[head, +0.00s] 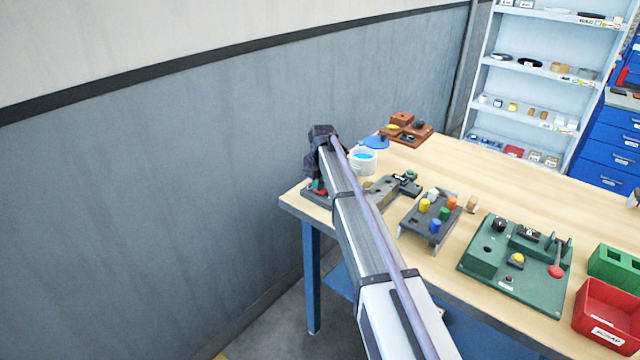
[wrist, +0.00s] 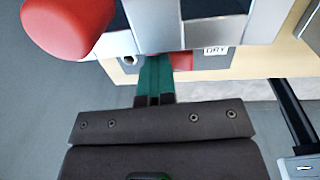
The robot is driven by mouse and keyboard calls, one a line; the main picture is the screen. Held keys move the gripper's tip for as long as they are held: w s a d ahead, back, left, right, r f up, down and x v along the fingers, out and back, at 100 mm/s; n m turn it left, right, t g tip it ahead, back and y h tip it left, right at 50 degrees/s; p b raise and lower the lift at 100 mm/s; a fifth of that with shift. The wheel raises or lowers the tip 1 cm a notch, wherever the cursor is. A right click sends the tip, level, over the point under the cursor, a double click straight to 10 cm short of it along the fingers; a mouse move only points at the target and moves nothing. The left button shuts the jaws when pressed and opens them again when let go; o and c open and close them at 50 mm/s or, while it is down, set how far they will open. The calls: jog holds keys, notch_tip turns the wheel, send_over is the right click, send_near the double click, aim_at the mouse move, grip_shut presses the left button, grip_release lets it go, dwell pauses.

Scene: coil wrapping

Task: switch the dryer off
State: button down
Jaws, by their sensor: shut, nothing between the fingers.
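The dryer (wrist: 200,68), a grey unit with a white DRY label (wrist: 215,50), fills the top of the wrist view. A red patch (wrist: 182,62) shows on it beside my fingers. A large red rounded knob (wrist: 68,22) is close to the camera at top left. My gripper (wrist: 155,62) is shut, its teal fingers together and reaching to the dryer's front. Their tips are partly hidden at the silver part, and I cannot tell if they touch. In the head view my gripper (head: 318,184) is low over the dryer's dark base (head: 318,198), mostly hidden by my arm.
The wooden table (head: 470,165) holds a white pot with blue contents (head: 364,161), a grey fixture (head: 410,186), a peg stand (head: 431,222), a green lever unit (head: 490,262) and a red scrap bin (head: 605,318). The wall stands close behind the table's left end.

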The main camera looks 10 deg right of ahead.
aim_at(325, 194)
jog(key=shift+s+f, duration=0.15)
jog(key=shift+s, duration=0.1)
jog(key=shift+s+d, duration=0.3)
jog(key=shift+s, duration=0.3)
jog(key=shift+w+r+p, duration=0.1)
jog(key=shift+r+p, duration=0.35)
jog(key=shift+p, duration=0.25)
notch_tip(325, 194, up, 13)
jog(key=s+d+p, duration=0.1)
jog(key=p, duration=1.2)
jog(key=shift+r, duration=0.15)
jog(key=shift+s, duration=0.1)
